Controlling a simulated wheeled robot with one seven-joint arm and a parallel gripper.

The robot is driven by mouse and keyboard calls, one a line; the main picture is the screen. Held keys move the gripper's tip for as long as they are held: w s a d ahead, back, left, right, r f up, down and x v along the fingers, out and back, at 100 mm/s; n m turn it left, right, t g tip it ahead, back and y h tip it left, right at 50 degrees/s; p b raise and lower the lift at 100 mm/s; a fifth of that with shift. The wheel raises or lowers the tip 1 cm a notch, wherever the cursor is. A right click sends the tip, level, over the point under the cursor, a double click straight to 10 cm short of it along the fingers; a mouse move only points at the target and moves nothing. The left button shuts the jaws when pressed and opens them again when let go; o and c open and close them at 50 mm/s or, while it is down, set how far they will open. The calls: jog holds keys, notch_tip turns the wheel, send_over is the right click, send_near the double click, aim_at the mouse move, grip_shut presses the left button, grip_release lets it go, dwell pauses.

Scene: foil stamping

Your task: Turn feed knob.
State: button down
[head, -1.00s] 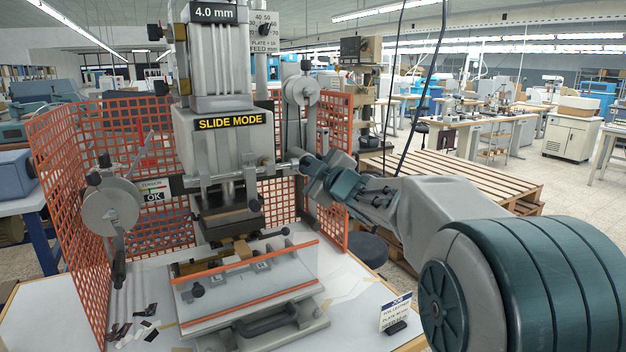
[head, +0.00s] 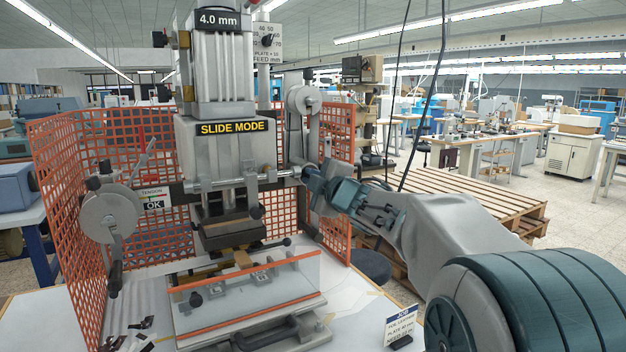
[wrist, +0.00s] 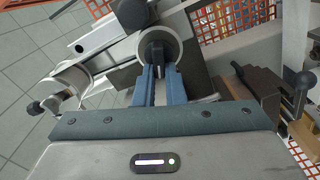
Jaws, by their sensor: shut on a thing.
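My gripper (head: 312,178) is at the right side of the press (head: 225,150), at the end of a horizontal shaft. In the wrist view my two blue fingers (wrist: 158,82) are shut on a dark knob (wrist: 158,56) in front of a round grey part. Its grip is mostly hidden by the fingers. In the head view the knob is hidden behind my gripper. A FEED mm scale plate (head: 267,42) with a small black knob is higher up, apart from my gripper. A sign on top reads 4.0 mm (head: 219,19), and another reads SLIDE MODE (head: 233,128).
Orange mesh guards (head: 60,160) stand around the press. A foil reel (head: 108,215) is at the left and another reel (head: 304,98) is above my gripper. A clear shield (head: 290,280) covers the lower bed. A job card (head: 400,325) stands at the front right.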

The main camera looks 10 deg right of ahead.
jog(key=c, duration=1.5)
grip_release()
jog(key=v, duration=1.3)
jog(key=shift+s, duration=0.35)
jog(key=shift+d, duration=0.2)
